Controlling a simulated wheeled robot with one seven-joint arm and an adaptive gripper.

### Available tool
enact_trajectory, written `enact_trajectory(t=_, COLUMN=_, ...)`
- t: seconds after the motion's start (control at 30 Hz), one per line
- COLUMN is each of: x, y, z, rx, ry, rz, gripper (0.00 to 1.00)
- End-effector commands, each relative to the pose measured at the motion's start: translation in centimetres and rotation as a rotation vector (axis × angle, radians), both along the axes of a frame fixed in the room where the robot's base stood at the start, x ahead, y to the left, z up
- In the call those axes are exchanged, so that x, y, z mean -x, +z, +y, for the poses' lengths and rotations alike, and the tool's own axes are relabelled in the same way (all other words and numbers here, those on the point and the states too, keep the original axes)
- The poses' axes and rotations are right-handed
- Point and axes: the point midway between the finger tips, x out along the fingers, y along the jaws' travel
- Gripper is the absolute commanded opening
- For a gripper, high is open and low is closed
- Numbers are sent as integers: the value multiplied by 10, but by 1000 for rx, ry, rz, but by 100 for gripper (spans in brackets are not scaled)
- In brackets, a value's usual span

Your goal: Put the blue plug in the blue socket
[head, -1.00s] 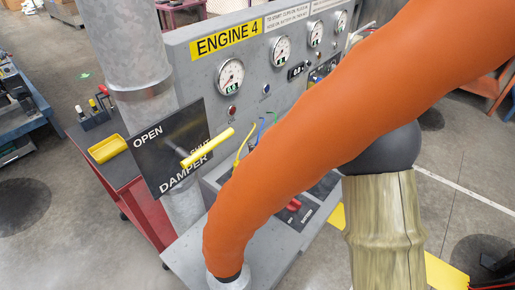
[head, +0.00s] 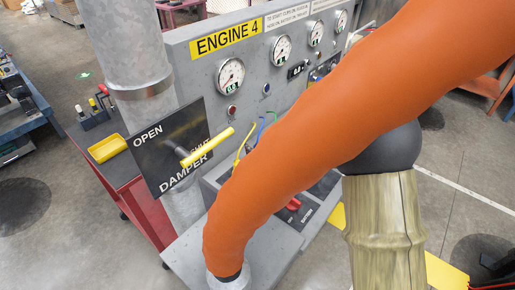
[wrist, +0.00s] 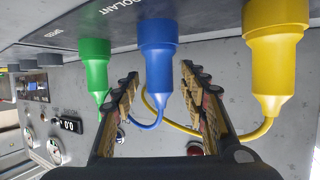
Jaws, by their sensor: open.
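In the wrist view the blue plug (wrist: 158,62) stands with its wide end at the dark panel strip and its narrow end towards my gripper. A thin blue cable runs from that narrow end. My gripper (wrist: 160,84) is open, with one finger on each side of the blue plug and visible gaps between. In the head view my gripper is hidden behind my orange arm, and only a bit of blue cable (head: 261,128) shows. I cannot make out a separate blue socket; whether the plug's wide end sits in one is unclear.
A green plug (wrist: 95,65) is close by on the left and a larger yellow plug (wrist: 273,62) is on the right. The grey ENGINE 4 panel (head: 205,68) has gauges. A damper plate (head: 160,150) with a yellow handle (head: 208,147) stands left of my arm.

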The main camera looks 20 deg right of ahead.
Motion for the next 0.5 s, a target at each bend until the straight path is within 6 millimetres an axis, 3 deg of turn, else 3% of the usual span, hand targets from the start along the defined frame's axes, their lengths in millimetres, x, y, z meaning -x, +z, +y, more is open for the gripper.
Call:
enact_trajectory(t=0.17, x=13, y=7, z=-3, rx=0, ry=-1, rz=-2, gripper=43)
enact_trajectory(t=0.5, x=69, y=31, z=-14, rx=1, ry=-1, rz=-3, gripper=43)
